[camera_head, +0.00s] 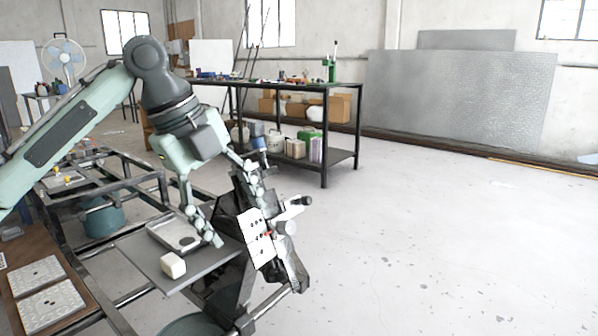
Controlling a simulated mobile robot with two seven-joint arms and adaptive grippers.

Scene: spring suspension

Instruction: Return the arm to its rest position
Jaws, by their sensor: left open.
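My left arm (75,120) comes in from the left edge, rises to an elbow at the upper left and bends down to the wrist. My left gripper (236,218) points down with its fingers spread wide and nothing seen between them. One finger is over a shallow metal tray (166,234). The other is near a dark mechanism with a white holed plate (257,238); I cannot tell whether it touches. My right gripper is not in view.
A white block (173,265) lies on a grey plate beside the tray. A metal frame (140,180) surrounds the left side. A dark workbench (285,87) with tools and boxes stands behind. The floor (440,240) to the right is clear.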

